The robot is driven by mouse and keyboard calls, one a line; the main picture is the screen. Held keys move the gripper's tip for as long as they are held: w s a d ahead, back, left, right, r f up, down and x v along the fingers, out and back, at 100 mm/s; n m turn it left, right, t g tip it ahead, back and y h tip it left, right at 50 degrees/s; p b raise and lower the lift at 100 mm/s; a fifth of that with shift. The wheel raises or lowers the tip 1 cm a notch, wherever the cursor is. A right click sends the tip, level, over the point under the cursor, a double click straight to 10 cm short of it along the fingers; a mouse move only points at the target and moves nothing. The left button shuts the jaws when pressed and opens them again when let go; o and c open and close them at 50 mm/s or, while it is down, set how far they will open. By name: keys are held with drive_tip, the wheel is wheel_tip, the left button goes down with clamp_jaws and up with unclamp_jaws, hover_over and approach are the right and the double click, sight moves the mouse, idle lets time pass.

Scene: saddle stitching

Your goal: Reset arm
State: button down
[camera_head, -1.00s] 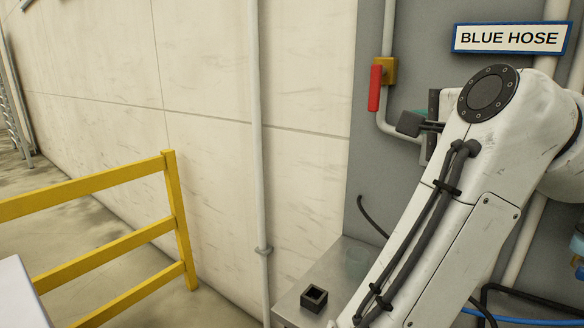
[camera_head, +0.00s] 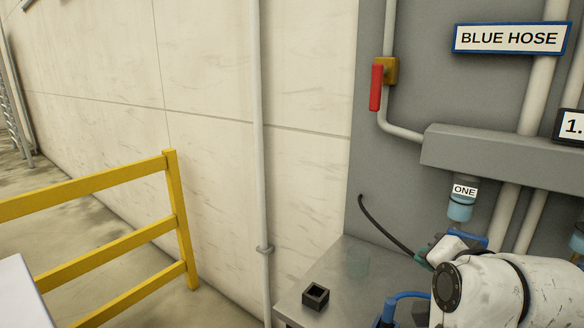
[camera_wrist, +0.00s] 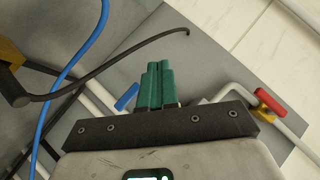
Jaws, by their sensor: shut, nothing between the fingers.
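My arm (camera_head: 500,285) is folded low at the lower right of the head view. My gripper (camera_wrist: 157,84) shows in the wrist view as two green fingers pressed together, with nothing between them. In the head view the fingertips are mostly hidden behind the arm. A black hose and a blue hose (camera_wrist: 72,75) run past the left of the fingers in the wrist view. The black hose (camera_head: 385,228) also curves down to the metal table in the head view.
A metal table (camera_head: 345,290) holds a small black square holder (camera_head: 315,296). Above are a grey manifold (camera_head: 490,155), a nozzle marked ONE (camera_head: 461,200), a red-handled valve (camera_head: 376,87) and the BLUE HOSE sign (camera_head: 510,38). A yellow railing (camera_head: 110,245) stands at the left.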

drive_tip(key=s+d+f+n+g, duration=0.2)
drive_tip(key=s+f, duration=0.2)
drive_tip(key=f, duration=0.3)
drive_tip(key=s+d+f+n+g, duration=0.1)
drive_tip(key=s+f, duration=0.3)
drive_tip(key=f, duration=0.3)
drive_tip(key=s+f+n+g, duration=0.3)
drive_tip(key=s+f, duration=0.7)
drive_tip(key=s, duration=0.4)
drive_tip(key=s+f+n+g, duration=0.3)
drive_tip(key=s+f+g, duration=0.2)
drive_tip(key=s+f, duration=0.5)
drive_tip(key=s, duration=0.4)
drive_tip(key=shift+s+d+f+h, duration=0.2)
drive_tip(key=shift+d+f+h, duration=0.1)
drive_tip(key=shift+d, duration=0.05)
